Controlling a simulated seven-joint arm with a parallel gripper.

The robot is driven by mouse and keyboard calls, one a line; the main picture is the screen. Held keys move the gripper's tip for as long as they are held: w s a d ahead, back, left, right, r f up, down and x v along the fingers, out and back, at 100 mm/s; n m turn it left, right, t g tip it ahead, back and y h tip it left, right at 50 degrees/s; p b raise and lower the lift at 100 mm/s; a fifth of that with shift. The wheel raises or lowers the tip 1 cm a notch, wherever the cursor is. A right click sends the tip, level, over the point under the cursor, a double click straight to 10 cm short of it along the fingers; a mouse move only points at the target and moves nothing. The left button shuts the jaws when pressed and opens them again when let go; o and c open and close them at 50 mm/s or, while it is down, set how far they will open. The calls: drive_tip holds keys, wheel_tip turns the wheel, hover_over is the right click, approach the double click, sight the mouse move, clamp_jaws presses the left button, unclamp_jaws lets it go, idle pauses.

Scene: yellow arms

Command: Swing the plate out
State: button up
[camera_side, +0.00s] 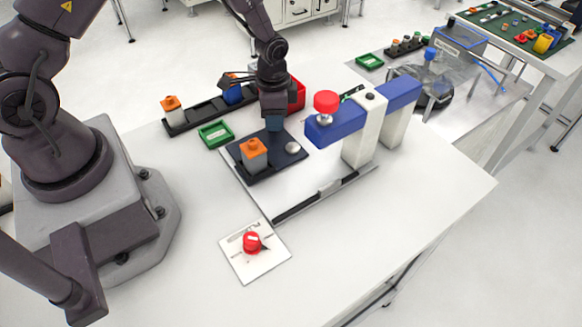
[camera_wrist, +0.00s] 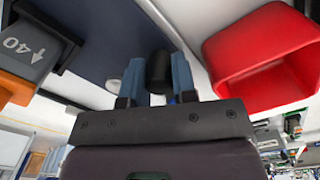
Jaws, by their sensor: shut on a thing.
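The dark blue-black plate (camera_side: 283,163) lies flat on the white table in the side view, and it fills the upper middle of the wrist view (camera_wrist: 110,32). A grey block with an orange top (camera_side: 254,157) stands on it, and a silver round knob (camera_side: 292,148) sits near its right edge. My gripper (camera_side: 274,124) is at the plate's far edge, pointing down. In the wrist view its two blue-grey fingers are closed on a black upright post (camera_wrist: 158,72) at the plate. The post's foot is hidden, and the side view hides the post.
A blue press frame (camera_side: 335,127) with a red button (camera_side: 326,102) stands right of the plate. A red bin (camera_side: 297,93) stands close behind my gripper. A green tray (camera_side: 216,134) and a black rack (camera_side: 207,112) lie to the left.

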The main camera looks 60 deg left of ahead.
drive_tip(key=o, duration=0.5)
drive_tip(key=shift+w+a, duration=0.15)
drive_tip(key=shift+r, duration=0.15)
drive_tip(key=shift+r, duration=3.65)
drive_tip(key=shift+s+n, duration=0.25)
drive_tip(key=shift+n, duration=0.05)
drive_tip(key=s+d+r+n+t, duration=0.1)
drive_tip(key=s+r+t, duration=0.1)
drive_tip(key=s+r, duration=0.4)
drive_tip(key=s+d+r+n+t, duration=0.1)
drive_tip(key=s+r+n+t, duration=0.1)
drive_tip(key=s+r, duration=0.4)
drive_tip(key=s+d+r+n+t, duration=0.1)
drive_tip(key=s+r, duration=0.5)
drive_tip(key=r, duration=0.6)
drive_tip(key=shift+d+r+n+t, duration=0.4)
drive_tip(key=shift+d+n, duration=0.2)
drive_tip(key=shift+n, duration=0.1)
